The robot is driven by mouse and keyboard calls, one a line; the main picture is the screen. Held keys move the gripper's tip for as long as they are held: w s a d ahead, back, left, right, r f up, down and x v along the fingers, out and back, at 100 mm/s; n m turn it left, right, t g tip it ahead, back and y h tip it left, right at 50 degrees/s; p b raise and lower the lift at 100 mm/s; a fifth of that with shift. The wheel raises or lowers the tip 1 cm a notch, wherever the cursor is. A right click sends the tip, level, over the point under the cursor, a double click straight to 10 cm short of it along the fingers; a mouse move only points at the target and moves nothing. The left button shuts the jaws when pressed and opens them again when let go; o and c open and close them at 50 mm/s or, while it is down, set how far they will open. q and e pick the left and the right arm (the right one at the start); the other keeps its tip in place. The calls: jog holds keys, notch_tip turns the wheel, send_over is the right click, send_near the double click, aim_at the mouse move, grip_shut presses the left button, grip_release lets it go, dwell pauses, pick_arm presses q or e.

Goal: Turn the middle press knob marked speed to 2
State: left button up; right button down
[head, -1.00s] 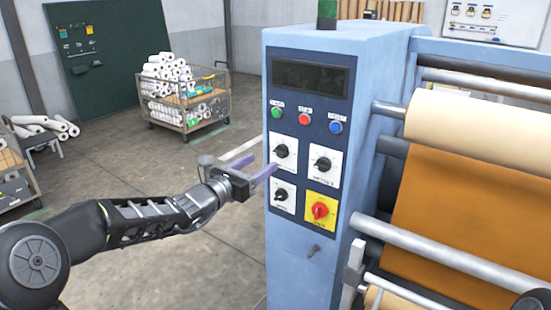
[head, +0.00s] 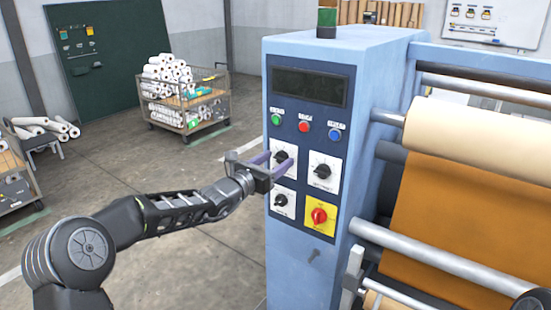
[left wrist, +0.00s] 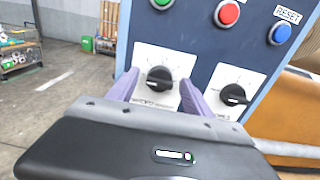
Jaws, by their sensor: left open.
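The blue press has a dark panel with black knobs on white plates. The upper left knob (head: 281,158) also shows in the left wrist view (left wrist: 159,79). A second knob (head: 322,171) sits to its right and a third (head: 281,200) below it. Their plate markings are too small or blurred to read, so I cannot tell which is marked speed. My left gripper (head: 280,157) is open at the upper left knob. Its purple fingers appear on either side of that knob in the left wrist view; contact is not clear. My right gripper is not in view.
A red switch on a yellow plate (head: 319,215) sits at the panel's lower right. Green, red and blue buttons (head: 305,126) line up above the knobs. Press rollers (head: 470,262) lie to the right. The floor left of the press is open, with a roll cart (head: 190,122) behind.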

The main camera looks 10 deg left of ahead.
pick_arm(q)
jog(key=shift+w, duration=0.1)
jog(key=shift+c, duration=0.6)
grip_shut()
